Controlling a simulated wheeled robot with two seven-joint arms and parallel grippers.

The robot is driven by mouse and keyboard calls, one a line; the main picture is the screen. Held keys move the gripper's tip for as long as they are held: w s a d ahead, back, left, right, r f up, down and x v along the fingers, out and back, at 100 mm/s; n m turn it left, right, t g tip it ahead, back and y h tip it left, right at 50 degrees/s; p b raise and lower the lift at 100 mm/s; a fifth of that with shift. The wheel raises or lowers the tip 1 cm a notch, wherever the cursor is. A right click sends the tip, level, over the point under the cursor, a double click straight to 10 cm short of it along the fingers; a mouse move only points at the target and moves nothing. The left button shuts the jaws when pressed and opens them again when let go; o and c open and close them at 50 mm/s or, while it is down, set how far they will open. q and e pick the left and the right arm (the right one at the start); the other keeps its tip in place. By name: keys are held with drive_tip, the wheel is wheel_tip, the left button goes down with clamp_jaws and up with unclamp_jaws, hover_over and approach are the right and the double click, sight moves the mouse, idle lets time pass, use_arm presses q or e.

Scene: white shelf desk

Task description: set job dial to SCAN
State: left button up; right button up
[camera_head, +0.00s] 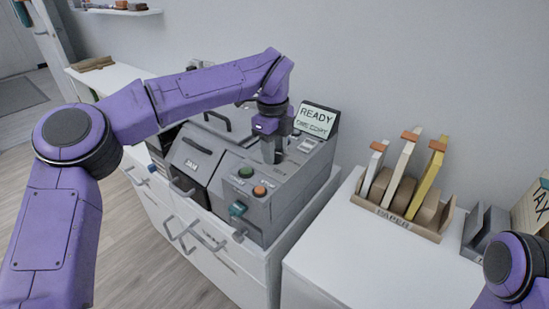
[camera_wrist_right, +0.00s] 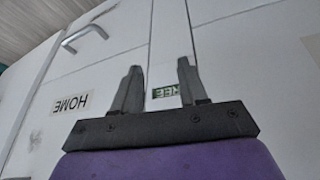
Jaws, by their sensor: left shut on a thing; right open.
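A grey copier-like machine (camera_head: 262,211) stands on the white desk, with a tilted screen (camera_head: 316,121) reading READY and ONE COPY. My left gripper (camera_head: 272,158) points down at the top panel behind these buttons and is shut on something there. The job dial is not clearly visible; the fingers cover that spot, and I cannot read its setting. My right gripper (camera_wrist_right: 155,88) is open and empty in the right wrist view, facing white cabinet fronts.
A PAPER rack (camera_head: 399,222) with upright folders stands on the white surface at right, beside a grey holder (camera_head: 484,232) and a FAX box (camera_head: 534,205). A teal knob (camera_head: 237,209) and drawer handles (camera_head: 207,240) project at the front. Clear surface lies before the rack.

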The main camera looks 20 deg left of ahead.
use_arm(q)
drive_tip(key=shift+r+n+b, duration=0.1)
drive_tip(key=shift+n+b, duration=1)
drive_tip(key=shift+n, duration=0.3)
use_arm(e)
drive_tip(key=shift+f, duration=1.45)
use_arm(q)
drive_tip(key=o, duration=1.1)
drive_tip(key=shift+c, duration=0.2)
wheel_tip(320, 180, up, 10)
drive_tip(key=p, duration=0.1)
drive_tip(key=shift+s+r+p, duration=0.2)
drive_tip(key=shift+r+p, duration=0.05)
drive_tip(key=shift+p, duration=0.1)
use_arm(e)
drive_tip(key=shift+r, duration=0.85)
use_arm(q)
drive_tip(key=shift+d, duration=0.15)
use_arm(e)
drive_tip(key=shift+s, duration=0.1)
